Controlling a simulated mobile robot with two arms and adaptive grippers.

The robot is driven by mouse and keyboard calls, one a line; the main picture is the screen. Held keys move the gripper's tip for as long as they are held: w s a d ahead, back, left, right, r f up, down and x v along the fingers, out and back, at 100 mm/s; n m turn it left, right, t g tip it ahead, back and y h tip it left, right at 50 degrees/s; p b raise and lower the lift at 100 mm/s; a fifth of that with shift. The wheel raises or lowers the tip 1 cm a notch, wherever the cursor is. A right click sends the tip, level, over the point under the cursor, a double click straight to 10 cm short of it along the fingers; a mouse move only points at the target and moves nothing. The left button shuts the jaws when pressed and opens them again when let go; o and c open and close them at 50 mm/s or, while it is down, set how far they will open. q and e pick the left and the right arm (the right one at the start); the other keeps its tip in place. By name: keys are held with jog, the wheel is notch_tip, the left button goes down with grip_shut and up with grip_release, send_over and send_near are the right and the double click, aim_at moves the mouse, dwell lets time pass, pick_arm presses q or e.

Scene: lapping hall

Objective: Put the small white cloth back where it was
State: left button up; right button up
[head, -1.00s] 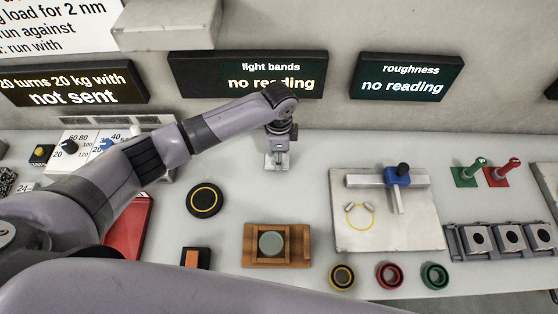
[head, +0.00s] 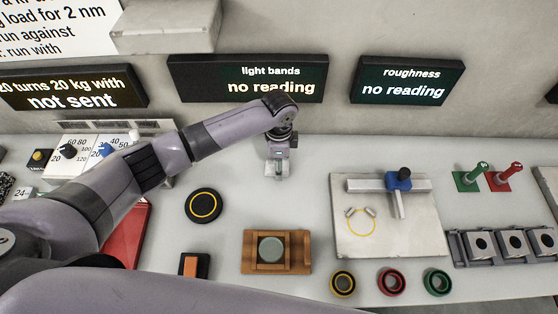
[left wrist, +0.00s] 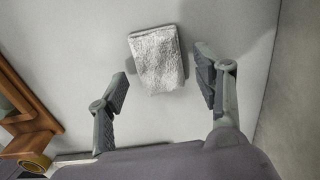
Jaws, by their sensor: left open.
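The small white cloth (left wrist: 157,58) is a folded, fluffy rectangle lying on the pale bench top in the left wrist view. My left gripper (left wrist: 164,80) is open, with one finger on each side of the cloth in that view and a visible gap to both. In the head view my left gripper (head: 277,172) points down over the back middle of the bench. There the cloth cannot be told clearly from the gripper. My right gripper is not in view.
A wooden holder with a grey-green disc (head: 271,247) stands nearer the front. A black disc with a yellow ring (head: 203,205) is to the left. A pale plate (head: 385,235) with a blue-clamped bar lies to the right. The bench around my left gripper is clear.

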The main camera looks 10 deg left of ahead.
pick_arm(q)
notch_tip(320, 180, up, 12)
jog(key=b, duration=0.1)
jog(key=shift+r, duration=0.2)
dwell(0.8)
